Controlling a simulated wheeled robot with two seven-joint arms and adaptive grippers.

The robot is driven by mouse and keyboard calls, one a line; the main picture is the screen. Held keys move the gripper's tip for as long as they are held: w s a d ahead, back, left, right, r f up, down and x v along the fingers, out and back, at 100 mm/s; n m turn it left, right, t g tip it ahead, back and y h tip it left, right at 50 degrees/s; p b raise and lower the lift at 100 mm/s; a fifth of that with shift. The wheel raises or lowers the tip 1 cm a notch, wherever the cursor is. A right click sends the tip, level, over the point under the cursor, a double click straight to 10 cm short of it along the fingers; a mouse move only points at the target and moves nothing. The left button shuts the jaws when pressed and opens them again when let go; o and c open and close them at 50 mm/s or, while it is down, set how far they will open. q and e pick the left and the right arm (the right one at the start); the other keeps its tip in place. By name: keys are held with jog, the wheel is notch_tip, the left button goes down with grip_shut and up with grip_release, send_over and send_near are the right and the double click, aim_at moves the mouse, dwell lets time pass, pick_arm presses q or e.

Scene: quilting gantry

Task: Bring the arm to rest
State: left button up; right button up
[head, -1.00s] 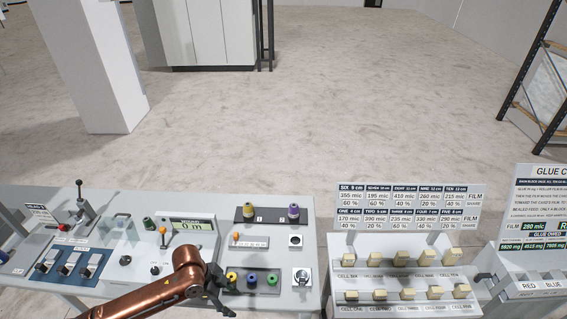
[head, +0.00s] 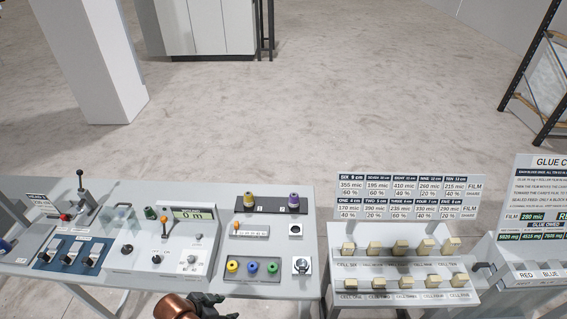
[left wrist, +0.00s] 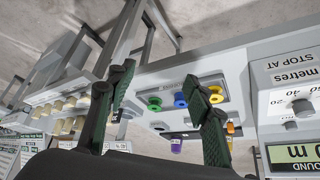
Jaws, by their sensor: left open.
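My left arm is a copper-coloured link at the bottom edge of the head view, with its dark left gripper (head: 217,305) just in front of the control table's near edge. In the left wrist view the two dark fingers of the left gripper (left wrist: 160,85) stand apart with nothing between them. Beyond them shows the panel with yellow, blue and green round pieces (left wrist: 181,100). My right gripper is not in view.
The control table (head: 225,196) carries a display box (head: 193,213), levers, switches and coloured spools. A rack of cream blocks (head: 388,272) with film cards stands to the right, then a glue board (head: 540,190). Open floor lies behind.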

pick_arm(q)
jog(key=s+a+f+n+y, duration=0.1)
jog(key=s+a+n+y, duration=0.2)
jog(key=s+a+n, duration=0.35)
jog(key=s+a+f+n+y, duration=0.2)
jog(key=s+a+n, duration=0.1)
jog(key=s+a, duration=0.6)
notch_tip(320, 180, down, 37)
jog(key=m+g+b, duration=0.1)
jog(key=g+b, duration=0.1)
jog(key=b, duration=0.5)
jog(key=s+f+g+b, duration=0.1)
jog(key=s+f+b, duration=0.4)
jog(key=s+f, duration=1.4)
notch_tip(320, 180, down, 4)
jog(key=shift+s+d+f+m+h+b, duration=0.15)
jog(key=shift+s+d+m+h+b, duration=0.25)
jog(key=shift+d+m, duration=0.05)
